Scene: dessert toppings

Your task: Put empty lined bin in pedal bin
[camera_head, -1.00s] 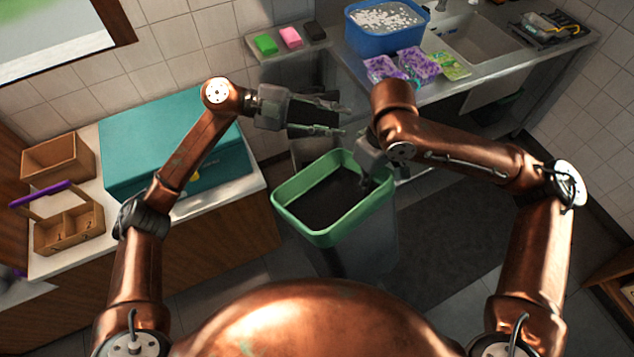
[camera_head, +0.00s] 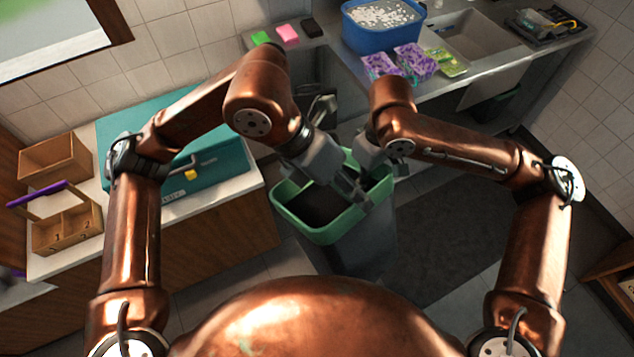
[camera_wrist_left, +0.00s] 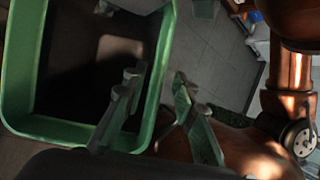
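A bin with a green rim (camera_head: 318,237) and a dark inside stands in front of me, above a grey body (camera_head: 370,245). Whether the green part is separate from the grey body cannot be told. My left gripper (camera_head: 352,188) is at the bin's right side. In the left wrist view its fingers (camera_wrist_left: 160,105) are spread, one on each side of the green rim (camera_wrist_left: 152,110), with a gap between them. My right gripper (camera_head: 372,160) is at the bin's far right rim. Its fingertips are mostly hidden, so its grip is unclear. The bin's bottom is in shadow.
A counter at left holds a teal box (camera_head: 215,165) and wooden trays (camera_head: 65,230). A steel counter behind holds a blue tub (camera_head: 383,30), sponges (camera_head: 287,33), purple packets (camera_head: 415,60) and a sink (camera_head: 470,35). Dark floor (camera_head: 450,225) right of the bin is clear.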

